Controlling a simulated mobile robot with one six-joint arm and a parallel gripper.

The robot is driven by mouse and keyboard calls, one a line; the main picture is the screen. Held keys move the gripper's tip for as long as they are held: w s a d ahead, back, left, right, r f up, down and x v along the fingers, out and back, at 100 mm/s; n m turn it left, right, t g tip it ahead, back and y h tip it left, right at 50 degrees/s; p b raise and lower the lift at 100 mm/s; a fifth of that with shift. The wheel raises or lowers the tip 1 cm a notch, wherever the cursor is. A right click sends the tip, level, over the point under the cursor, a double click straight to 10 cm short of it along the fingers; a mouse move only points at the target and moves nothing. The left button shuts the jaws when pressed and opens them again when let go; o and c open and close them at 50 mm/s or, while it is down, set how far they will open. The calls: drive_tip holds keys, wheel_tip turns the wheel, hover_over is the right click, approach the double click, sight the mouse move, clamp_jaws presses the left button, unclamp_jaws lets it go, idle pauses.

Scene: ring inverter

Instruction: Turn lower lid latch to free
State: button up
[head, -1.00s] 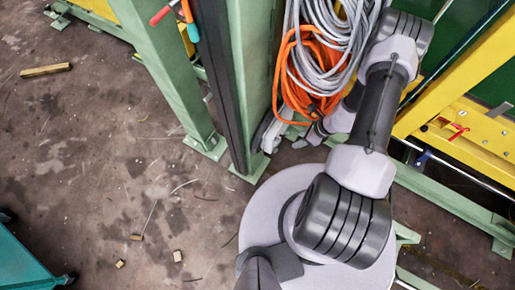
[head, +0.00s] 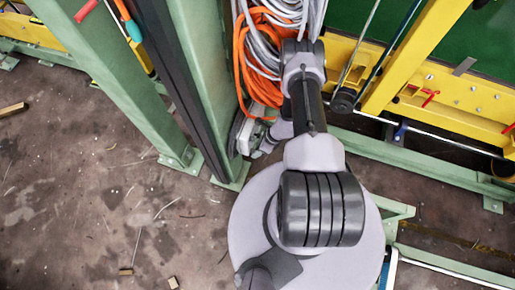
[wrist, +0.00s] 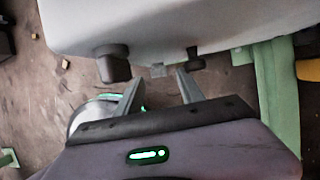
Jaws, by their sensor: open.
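In the wrist view, my gripper (wrist: 158,90) is open, its two grey fingers apart with nothing between them. Just ahead of the fingertips is the underside edge of a pale grey box-like body (wrist: 200,22). A dark block (wrist: 113,63) hangs from its edge at left and a smaller dark fitting (wrist: 195,59) at right. I cannot tell which of these is the lower lid latch, or whether a fingertip touches anything. In the head view, my gripper is not clearly visible behind my arm.
Orange cable (head: 252,65) and grey cable (head: 285,12) hang close beside my arm. A green post (head: 212,80) stands to the left. A yellow beam (head: 455,95) with red handles is at right. A green post (wrist: 275,95) stands right of my gripper. Floor at left is mostly clear.

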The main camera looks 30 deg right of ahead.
drive_tip(key=shift+a+f, duration=0.1)
drive_tip(key=shift+f, duration=0.15)
clamp_jaws()
drive_tip(key=shift+w+f+b, duration=0.1)
drive_tip(key=shift+b, duration=0.3)
